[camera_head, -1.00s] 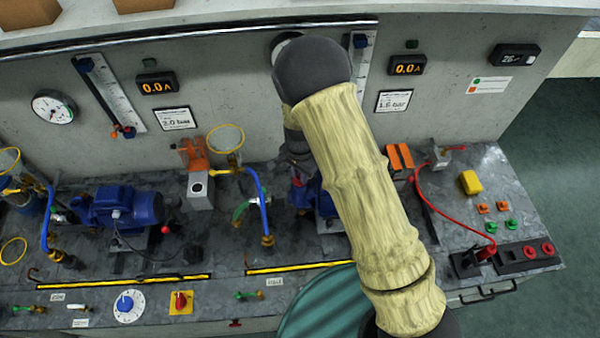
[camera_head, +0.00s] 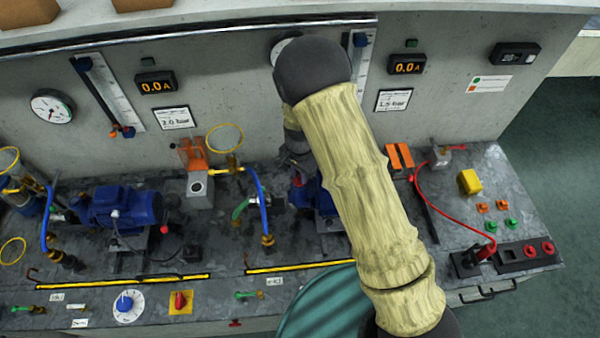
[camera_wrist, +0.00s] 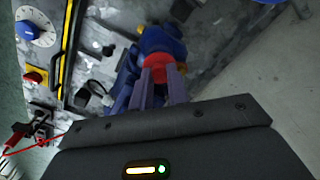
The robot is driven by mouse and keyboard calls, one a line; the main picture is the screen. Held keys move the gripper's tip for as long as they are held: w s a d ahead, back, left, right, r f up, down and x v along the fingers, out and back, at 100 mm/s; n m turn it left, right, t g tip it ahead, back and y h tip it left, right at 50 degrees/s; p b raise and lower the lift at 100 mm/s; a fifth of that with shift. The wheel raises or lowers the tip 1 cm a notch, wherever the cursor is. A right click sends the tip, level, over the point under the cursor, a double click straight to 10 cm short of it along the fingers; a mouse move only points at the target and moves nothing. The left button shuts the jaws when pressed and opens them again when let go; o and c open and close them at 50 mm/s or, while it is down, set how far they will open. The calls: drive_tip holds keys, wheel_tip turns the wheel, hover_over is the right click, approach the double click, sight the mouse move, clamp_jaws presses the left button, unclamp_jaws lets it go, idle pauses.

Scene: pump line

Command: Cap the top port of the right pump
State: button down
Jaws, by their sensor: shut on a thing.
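My gripper (camera_wrist: 157,84) is shut on a small red cap (camera_wrist: 156,66) in the wrist view. The cap is held between the two dark fingers, in front of the blue right pump (camera_wrist: 163,40). I cannot tell whether the cap touches the port, as the port is hidden behind the cap and fingers. In the head view the right pump (camera_head: 325,203) is mostly covered by my pale arm, and my gripper's fingertips are hard to make out beside it.
A blue hose (camera_head: 260,195) rises left of the right pump, near a yellow hoop (camera_head: 225,139). A second blue pump (camera_head: 120,207) stands further left. A red cable (camera_head: 423,197) loops over the bench on the right, near a yellow block (camera_head: 469,182).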

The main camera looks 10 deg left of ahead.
drive_tip(key=shift+f, duration=0.2)
drive_tip(key=c, duration=1.3)
unclamp_jaws()
drive_tip(key=shift+r, duration=0.1)
drive_tip(key=shift+r+p, duration=2.3)
drive_tip(key=shift+r, duration=0.65)
